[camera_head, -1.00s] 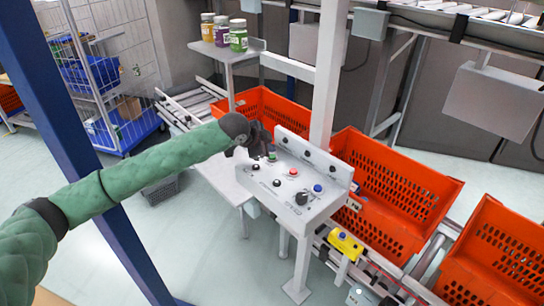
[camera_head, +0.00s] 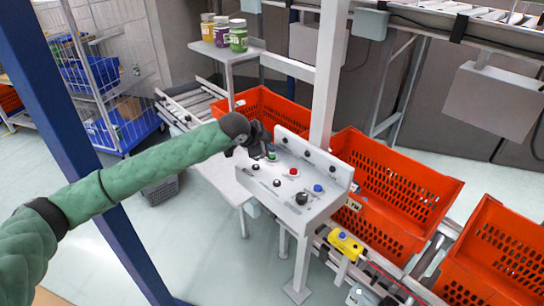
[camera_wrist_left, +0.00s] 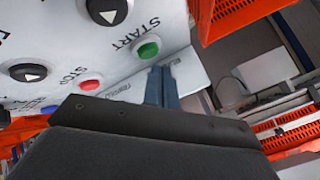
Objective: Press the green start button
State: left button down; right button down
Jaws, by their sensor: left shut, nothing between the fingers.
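The green start button (camera_head: 271,156) sits at the back left of the white control panel (camera_head: 318,213). In the left wrist view the same green button (camera_wrist_left: 148,49) shows beside the printed word START. My left gripper (camera_head: 263,150) is shut and empty, right by the button at the panel's back left. In the left wrist view its closed fingertips (camera_wrist_left: 161,74) point toward the panel, just below the button in the picture. A small gap shows there between the tips and the button; I cannot tell the depth. My right gripper is not in view.
A red stop button (camera_head: 294,171), a blue button (camera_head: 318,188) and black knobs share the panel. A grey post (camera_head: 330,80) rises behind it. Orange totes (camera_head: 420,185) stand on the conveyor behind and to the right.

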pick_arm(q)
jog(key=shift+f, duration=0.1)
jog(key=shift+f, duration=0.25)
jog(key=shift+f+p, duration=0.3)
jog(key=shift+f, duration=0.2)
dwell(0.9)
dwell(0.3)
jog(key=shift+r+p, duration=0.8)
jog(key=shift+r, duration=0.1)
jog(key=shift+r+p, duration=2)
jog(key=shift+r, duration=0.5)
